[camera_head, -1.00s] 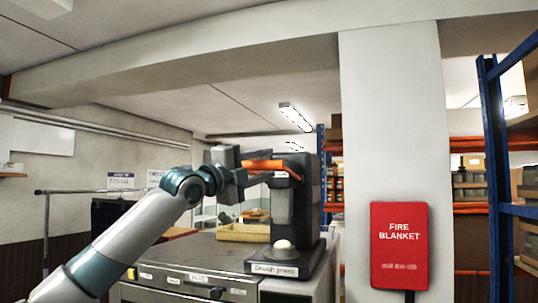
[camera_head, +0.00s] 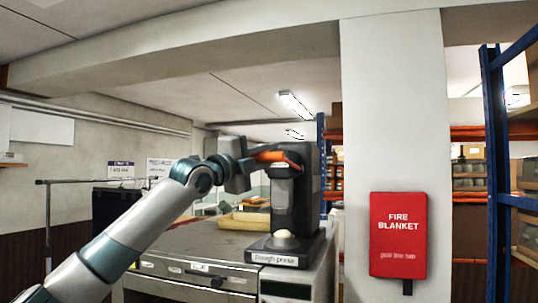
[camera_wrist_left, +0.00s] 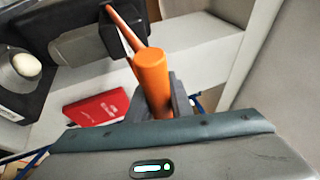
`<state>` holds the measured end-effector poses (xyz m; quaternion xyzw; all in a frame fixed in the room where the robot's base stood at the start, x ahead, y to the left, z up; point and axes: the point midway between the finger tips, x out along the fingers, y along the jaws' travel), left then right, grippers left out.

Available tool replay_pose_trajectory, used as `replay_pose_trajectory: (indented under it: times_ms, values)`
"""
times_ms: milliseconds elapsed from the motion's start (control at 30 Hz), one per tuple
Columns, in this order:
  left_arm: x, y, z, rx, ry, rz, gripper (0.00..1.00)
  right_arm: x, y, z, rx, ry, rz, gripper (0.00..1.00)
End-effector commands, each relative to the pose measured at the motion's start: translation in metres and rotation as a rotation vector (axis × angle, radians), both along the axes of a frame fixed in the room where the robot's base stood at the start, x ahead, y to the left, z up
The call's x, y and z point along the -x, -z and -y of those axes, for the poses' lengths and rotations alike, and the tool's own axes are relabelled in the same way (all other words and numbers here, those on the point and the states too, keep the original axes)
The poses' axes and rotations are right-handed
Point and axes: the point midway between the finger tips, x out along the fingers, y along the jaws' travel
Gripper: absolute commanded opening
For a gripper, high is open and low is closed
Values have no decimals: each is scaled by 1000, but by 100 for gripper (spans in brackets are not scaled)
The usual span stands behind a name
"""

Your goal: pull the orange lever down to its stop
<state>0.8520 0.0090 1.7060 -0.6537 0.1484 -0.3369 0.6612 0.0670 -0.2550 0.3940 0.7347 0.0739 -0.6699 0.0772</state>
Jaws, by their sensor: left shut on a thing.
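The orange lever (camera_head: 277,156) is at the top of the dark dough press (camera_head: 308,190). In the head view it reaches left from the press head, close to level. My left gripper (camera_head: 246,168) is at its left end. In the left wrist view, my left gripper (camera_wrist_left: 158,104) is shut on the thick orange grip of the lever (camera_wrist_left: 148,70). The thinner orange arm runs from the grip to the dark press. The fingers hide part of the grip. My right gripper is in neither view.
A white pillar (camera_head: 391,120) with a red fire blanket case (camera_head: 398,235) is to the right. A blue rack (camera_head: 493,170) stands farther right.

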Motion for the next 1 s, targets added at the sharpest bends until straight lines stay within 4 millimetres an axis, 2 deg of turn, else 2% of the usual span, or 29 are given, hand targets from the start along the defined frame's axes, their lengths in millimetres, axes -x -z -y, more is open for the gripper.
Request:
replay_pose_trajectory:
  times_ms: [267, 800, 1000]
  values:
    - [2, 21, -1, 25, 1, 73, 0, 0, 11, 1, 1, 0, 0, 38]
    - [-3, 97, 1, 140, 0, 420, 0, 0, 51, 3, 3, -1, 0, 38]
    - [-8, 113, 2, 152, -1, 466, 0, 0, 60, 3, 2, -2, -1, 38]
